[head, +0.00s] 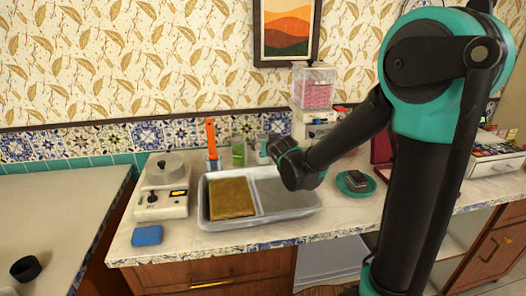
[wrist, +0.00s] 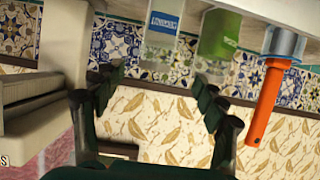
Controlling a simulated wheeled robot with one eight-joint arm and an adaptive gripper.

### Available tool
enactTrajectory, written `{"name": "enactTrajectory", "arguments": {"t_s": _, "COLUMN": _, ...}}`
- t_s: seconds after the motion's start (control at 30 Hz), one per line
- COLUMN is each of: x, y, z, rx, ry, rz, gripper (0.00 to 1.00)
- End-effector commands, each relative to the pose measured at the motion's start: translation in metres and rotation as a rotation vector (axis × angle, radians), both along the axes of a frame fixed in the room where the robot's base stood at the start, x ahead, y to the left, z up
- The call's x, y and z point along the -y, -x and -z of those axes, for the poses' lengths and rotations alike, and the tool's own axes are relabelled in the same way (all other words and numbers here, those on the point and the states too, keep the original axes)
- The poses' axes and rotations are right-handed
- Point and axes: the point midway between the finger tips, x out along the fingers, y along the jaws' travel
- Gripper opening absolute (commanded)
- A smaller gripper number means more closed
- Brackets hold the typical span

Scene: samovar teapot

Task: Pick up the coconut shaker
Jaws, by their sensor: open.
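A clear, pale shaker with a blue-and-white label (wrist: 165,24) stands near the back of the counter; its label is too blurred to read, and I take it as the coconut shaker. In the head view the shaker (head: 261,156) shows just left of my gripper (head: 279,150), partly hidden. In the wrist view, which is upside down, my gripper (wrist: 155,82) is open and empty. Its fingers are spread, with the shaker seen beyond the gap between them. I cannot tell the exact distance. A green shaker (wrist: 219,34) stands beside it, also in the head view (head: 238,151).
An orange-handled tool (head: 211,136) stands in a holder left of the green shaker. A grey two-part tray (head: 300,208) lies in front. A white machine with pink contents (head: 313,92) stands at right. A scale-like device (head: 162,190) and blue sponge (head: 147,236) are at left.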

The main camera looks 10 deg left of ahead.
Motion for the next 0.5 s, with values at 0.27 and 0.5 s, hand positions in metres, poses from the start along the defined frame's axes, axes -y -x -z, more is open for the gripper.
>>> {"name": "enactTrajectory", "arguments": {"t_s": 0.27, "x": -0.010, "y": -0.034, "z": 0.014, "rx": 0.000, "ry": 0.000, "rz": 0.001, "gripper": 0.72}}
{"name": "enactTrajectory", "arguments": {"t_s": 0.5, "x": -0.014, "y": -0.045, "z": 0.020, "rx": 0.000, "ry": 0.000, "rz": 0.001, "gripper": 0.72}}
